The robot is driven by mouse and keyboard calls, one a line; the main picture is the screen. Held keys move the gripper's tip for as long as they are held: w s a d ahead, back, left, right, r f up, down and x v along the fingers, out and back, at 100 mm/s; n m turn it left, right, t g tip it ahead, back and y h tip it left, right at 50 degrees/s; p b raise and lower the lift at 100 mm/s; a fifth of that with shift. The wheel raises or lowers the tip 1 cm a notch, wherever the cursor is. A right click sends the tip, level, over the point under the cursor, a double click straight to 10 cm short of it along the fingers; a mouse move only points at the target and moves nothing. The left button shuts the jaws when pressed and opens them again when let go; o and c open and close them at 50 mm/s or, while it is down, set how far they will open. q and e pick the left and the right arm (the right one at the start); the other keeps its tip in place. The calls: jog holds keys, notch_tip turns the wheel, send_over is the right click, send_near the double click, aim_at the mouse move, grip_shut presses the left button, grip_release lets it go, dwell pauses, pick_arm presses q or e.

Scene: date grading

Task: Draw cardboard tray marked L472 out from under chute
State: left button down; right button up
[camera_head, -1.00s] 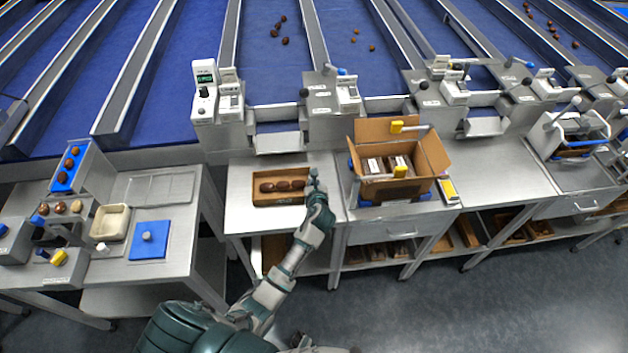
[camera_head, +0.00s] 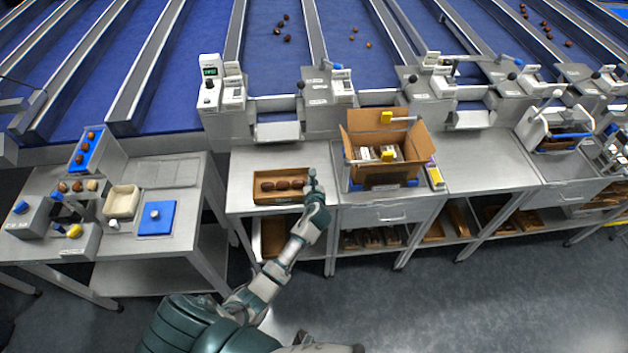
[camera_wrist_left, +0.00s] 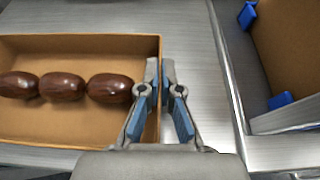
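The brown cardboard tray (camera_head: 282,201) lies on the steel bench below the chute (camera_head: 277,131), near the bench's front edge. A strip of bare bench shows between tray and chute. It holds a row of dark dates (camera_head: 283,185), which also show in the left wrist view (camera_wrist_left: 62,87). My left gripper (camera_head: 312,178) is at the tray's right wall. In the left wrist view its fingers (camera_wrist_left: 160,72) straddle that wall (camera_wrist_left: 158,45) closely, one inside and one outside, and look shut on it. No L472 marking is readable. My right gripper is out of view.
An open cardboard box (camera_head: 385,140) with packs stands on the bench right of the tray. A grader with a green display (camera_head: 210,82) stands behind left. A side table at left holds a cream tray (camera_head: 122,203) and a blue mat (camera_head: 157,219). Bare bench lies left of the tray.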

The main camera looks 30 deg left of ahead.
pick_arm(q)
jog(key=shift+a+f, duration=0.2)
jog(key=shift+a, duration=0.2)
jog(key=c, duration=1.3)
grip_release()
jog(key=shift+a, duration=0.1)
jog(key=shift+o, duration=0.3)
jog(key=shift+d+r, duration=0.1)
jog(key=shift+d, duration=0.2)
jog(key=shift+s+d+r, duration=0.15)
jog(key=shift+s+d, duration=0.1)
jog(key=shift+d, duration=0.05)
jog(key=v, duration=1.1)
jog(key=shift+s+a, duration=0.1)
jog(key=shift+a, duration=0.05)
